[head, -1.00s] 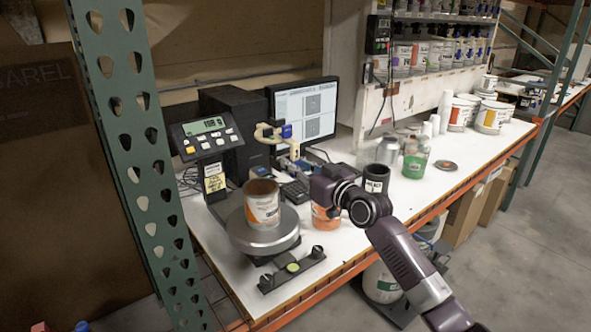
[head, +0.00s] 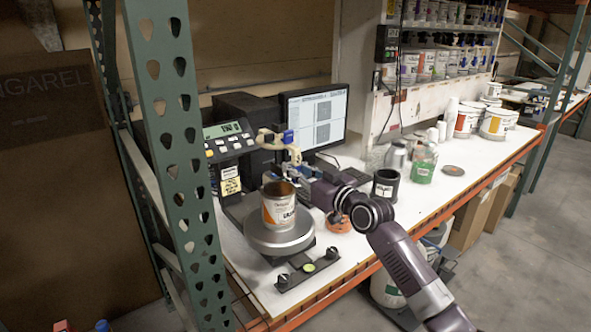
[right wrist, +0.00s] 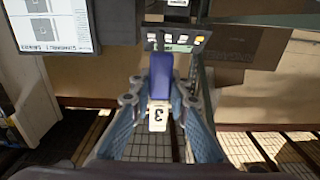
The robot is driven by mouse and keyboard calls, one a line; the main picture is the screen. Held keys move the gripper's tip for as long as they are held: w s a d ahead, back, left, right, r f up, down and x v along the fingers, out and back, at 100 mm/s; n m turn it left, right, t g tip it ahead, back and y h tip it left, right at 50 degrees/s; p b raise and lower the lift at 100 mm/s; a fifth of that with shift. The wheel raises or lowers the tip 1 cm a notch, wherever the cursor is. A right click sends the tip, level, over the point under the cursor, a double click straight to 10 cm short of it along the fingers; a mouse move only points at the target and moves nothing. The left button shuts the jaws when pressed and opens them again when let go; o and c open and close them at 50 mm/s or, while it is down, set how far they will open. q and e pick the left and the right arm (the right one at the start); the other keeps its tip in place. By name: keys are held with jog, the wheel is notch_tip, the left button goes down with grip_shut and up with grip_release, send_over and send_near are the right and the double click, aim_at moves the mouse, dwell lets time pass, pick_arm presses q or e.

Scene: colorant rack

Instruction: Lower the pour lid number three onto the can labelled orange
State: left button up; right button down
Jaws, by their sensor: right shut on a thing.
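The orange-labelled can (head: 279,212) stands upright and open-topped on the round scale plate (head: 270,245) in the head view. My right gripper (head: 291,155) is above and behind it in the picture, shut on the pour lid number three. The cream lid body (head: 266,141) is up near the scale display, clearly apart from the can's rim. In the right wrist view, my right gripper's fingers (right wrist: 160,105) close on the lid's blue and white handle (right wrist: 159,112), which bears a "3". The can is not seen in that view. My left gripper is not in view.
The scale display (head: 229,138) and monitor (head: 317,115) stand behind the lid. An orange container (head: 338,223), a black one (head: 385,187) and a green-labelled one (head: 422,165) stand to the right. A green rack post (head: 182,160) rises at left. A black bar (head: 308,269) lies in front.

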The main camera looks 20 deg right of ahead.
aim_at(289, 211)
notch_tip(289, 211, down, 4)
jog(key=b, duration=0.3)
jog(key=shift+w+d, duration=0.1)
notch_tip(289, 211, down, 10)
jog(key=b, duration=0.9)
jog(key=shift+f+b, duration=0.5)
jog(key=shift+f, duration=0.1)
dwell(0.4)
jog(key=c, duration=1.8)
grip_release()
jog(key=shift+o, duration=0.2)
jog(key=shift+f, duration=0.1)
